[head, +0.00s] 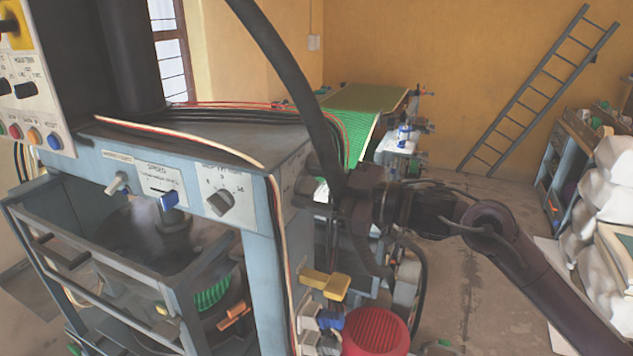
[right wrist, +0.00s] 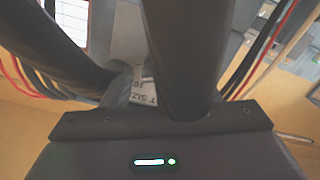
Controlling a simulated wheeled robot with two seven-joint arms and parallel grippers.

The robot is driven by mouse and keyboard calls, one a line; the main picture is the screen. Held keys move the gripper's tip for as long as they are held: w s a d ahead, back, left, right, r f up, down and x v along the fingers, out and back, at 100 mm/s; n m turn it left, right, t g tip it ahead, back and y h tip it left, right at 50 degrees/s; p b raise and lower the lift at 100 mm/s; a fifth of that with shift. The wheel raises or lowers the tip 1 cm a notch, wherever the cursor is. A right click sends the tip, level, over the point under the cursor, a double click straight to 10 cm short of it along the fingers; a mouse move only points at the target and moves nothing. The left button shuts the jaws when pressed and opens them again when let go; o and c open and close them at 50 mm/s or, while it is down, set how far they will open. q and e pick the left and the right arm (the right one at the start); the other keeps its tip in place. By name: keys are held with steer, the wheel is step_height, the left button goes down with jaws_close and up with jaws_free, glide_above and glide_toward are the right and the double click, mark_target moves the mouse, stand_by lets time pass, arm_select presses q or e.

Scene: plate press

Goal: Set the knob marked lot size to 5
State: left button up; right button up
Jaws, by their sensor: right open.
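A light panel with the printed letters "T SIZE" and "10" (right wrist: 148,92) shows between the dark finger shapes in the right wrist view, beside a grey part that may be the knob; its setting cannot be read there. In the head view a grey dial knob (head: 220,203) with a pointer sits at the right of the press front (head: 245,222); its label is too blurred to read. My right gripper (head: 324,188) is open, at the press's right side, partly behind a dark hose. I cannot tell whether it touches anything. My left gripper is out of view.
A yellow part (head: 325,283) and a red ribbed cover (head: 375,333) lie below my right gripper. A dark hose (head: 285,70) arches over the press top.

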steer(key=shift+d, duration=0.15)
steer(key=c, duration=1)
steer(key=shift+s+f+n+b, duration=0.1)
steer(key=shift+f+n+b, duration=0.1)
steer(key=shift+n+b, duration=0.65)
steer(key=n+b, duration=1.2)
steer(key=shift+s+f, duration=0.1)
steer(key=shift+f, duration=0.1)
steer(key=shift+n+b, duration=1.3)
steer(key=shift+n, duration=0.65)
